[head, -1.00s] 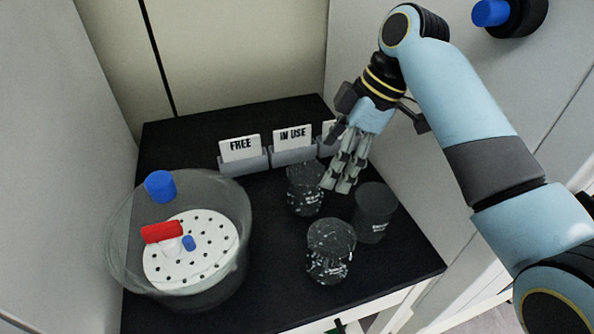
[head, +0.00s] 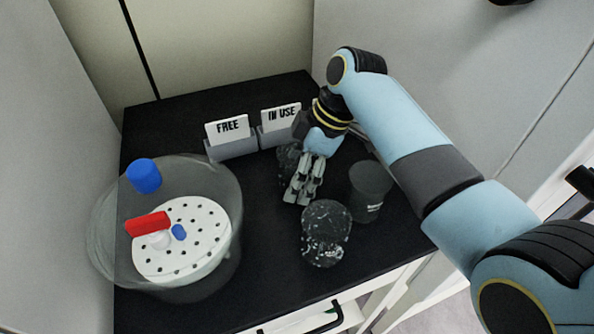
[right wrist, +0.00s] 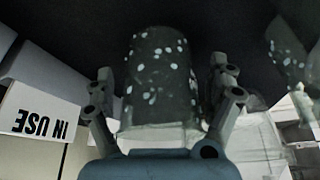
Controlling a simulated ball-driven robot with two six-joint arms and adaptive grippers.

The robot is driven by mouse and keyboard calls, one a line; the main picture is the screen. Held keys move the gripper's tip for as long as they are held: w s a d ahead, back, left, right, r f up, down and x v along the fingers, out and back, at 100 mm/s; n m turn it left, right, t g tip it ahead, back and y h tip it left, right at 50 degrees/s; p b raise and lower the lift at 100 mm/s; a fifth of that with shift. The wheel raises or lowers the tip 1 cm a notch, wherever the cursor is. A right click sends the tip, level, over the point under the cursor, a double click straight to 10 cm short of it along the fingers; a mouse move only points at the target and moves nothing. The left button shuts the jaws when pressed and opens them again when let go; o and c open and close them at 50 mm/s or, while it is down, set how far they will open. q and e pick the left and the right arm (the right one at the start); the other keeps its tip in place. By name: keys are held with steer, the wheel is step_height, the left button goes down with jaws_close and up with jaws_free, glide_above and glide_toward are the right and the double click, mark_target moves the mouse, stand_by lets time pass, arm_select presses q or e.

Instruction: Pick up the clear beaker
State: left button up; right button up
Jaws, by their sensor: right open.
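Three see-through beakers stand on the black tabletop. A plain, smoky clear beaker (head: 371,191) without flecks stands at the right. A white-flecked beaker (head: 326,233) stands at the front. A second flecked beaker (head: 287,167) stands behind, partly hidden by my right gripper (head: 304,194). The right gripper is open and points down at this rear beaker. In the right wrist view a flecked beaker (right wrist: 160,75) shows upside down between the two spread fingers; I cannot tell whether they touch it. My left gripper is not in view.
A large clear round vessel (head: 100,235) with a white perforated plate (head: 200,220), a red-handled part and blue caps stands at the left. Card holders reading FREE (head: 228,130) and IN USE (head: 281,117) stand at the back. Walls close in the back and left.

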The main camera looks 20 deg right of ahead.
steer(key=shift+f, duration=0.1)
steer(key=shift+c, duration=0.3)
steer(key=shift+s, duration=0.1)
steer(key=c, duration=1.1)
